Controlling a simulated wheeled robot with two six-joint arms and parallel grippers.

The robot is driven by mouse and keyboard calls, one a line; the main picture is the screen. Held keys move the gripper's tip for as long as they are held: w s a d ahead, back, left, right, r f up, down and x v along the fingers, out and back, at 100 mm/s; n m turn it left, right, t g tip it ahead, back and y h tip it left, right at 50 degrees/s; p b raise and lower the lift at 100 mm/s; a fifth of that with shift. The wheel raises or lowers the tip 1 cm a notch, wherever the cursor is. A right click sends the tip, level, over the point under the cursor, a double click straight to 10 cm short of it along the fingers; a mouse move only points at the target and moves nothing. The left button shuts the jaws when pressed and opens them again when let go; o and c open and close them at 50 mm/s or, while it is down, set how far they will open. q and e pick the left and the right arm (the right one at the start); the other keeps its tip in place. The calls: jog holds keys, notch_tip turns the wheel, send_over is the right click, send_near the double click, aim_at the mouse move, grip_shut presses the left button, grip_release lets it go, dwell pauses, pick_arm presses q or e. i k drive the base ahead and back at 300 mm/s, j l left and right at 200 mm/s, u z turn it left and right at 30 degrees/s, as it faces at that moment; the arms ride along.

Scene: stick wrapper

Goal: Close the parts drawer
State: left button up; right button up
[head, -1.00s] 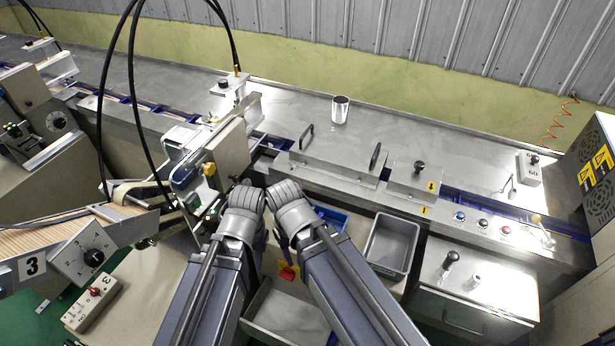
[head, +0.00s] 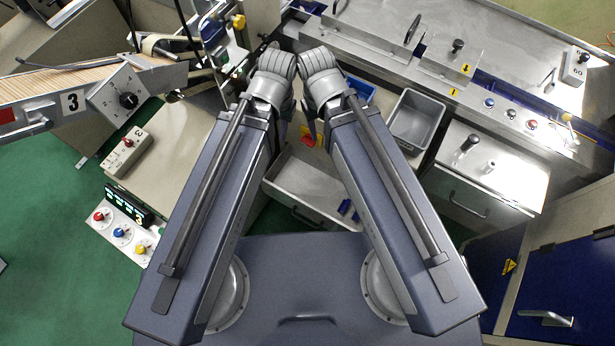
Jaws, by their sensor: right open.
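The parts drawer (head: 298,182) is a grey metal tray-like drawer, pulled out from the bench front, in the middle of the head view. My left gripper (head: 273,72) and right gripper (head: 318,80) are side by side above and beyond the drawer, near the bench edge. The right one is open; the left one's fingers are mostly hidden behind its wrist. Neither visibly touches the drawer. My forearms cover both sides of it.
A grey bin (head: 415,118) and a blue bin (head: 360,92) sit right of the grippers. A cabinet with a closed drawer (head: 462,195) stands further right. Green floor is clear at lower left.

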aim_at(305, 183)
jog(key=k+j+z, duration=0.1)
jog(key=k, duration=0.4)
jog(key=k+j+u, duration=0.15)
jog(key=k+j, duration=0.8)
